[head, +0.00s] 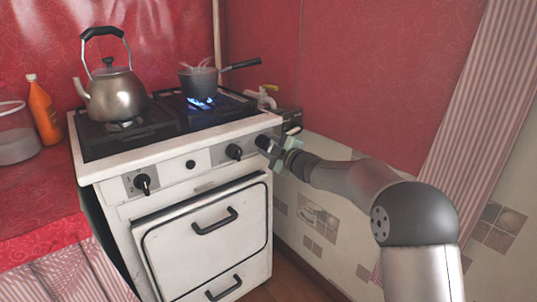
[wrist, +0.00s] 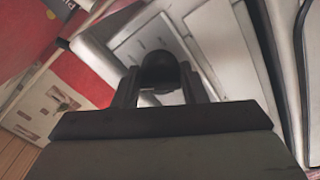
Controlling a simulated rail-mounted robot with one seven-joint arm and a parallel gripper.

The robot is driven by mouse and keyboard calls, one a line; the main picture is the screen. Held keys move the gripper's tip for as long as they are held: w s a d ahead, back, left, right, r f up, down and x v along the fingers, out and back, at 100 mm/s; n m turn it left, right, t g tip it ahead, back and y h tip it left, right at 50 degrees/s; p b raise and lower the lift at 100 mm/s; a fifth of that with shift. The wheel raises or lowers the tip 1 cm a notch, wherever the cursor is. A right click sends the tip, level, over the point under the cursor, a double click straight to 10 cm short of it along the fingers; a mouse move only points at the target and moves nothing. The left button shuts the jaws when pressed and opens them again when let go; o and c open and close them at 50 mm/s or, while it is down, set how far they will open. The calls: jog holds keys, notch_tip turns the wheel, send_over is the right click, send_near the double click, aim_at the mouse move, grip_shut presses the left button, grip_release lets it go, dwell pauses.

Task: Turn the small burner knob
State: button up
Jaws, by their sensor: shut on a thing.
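The white stove (head: 160,150) has a front panel with black knobs. The left knob (head: 142,184) and the middle-right knob (head: 234,152) are free, and a small round black button (head: 190,164) sits between them. My gripper (head: 266,145) is at the right end of the panel. In the wrist view a dark round knob (wrist: 158,68) sits between my two fingers, which are shut on it. A blue flame (head: 201,103) burns under the saucepan (head: 199,82).
A steel kettle (head: 116,95) stands on the left of the hob. An orange bottle (head: 43,110) and a glass jar (head: 15,140) stand on the red counter (head: 35,210) to the left. The oven door handle (head: 215,221) sticks out below the panel. The wall is close on the right.

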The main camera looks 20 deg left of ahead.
jog(key=n+b, duration=0.2)
jog(key=n, duration=0.1)
jog(key=shift+f+b, duration=0.15)
jog(key=shift+b, duration=0.2)
jog(key=shift+n+b, duration=0.85)
jog(key=shift+n, duration=0.65)
jog(key=shift+r, duration=0.2)
jog(key=o, duration=0.9)
jog(key=shift+o, duration=0.2)
jog(key=shift+r, duration=0.1)
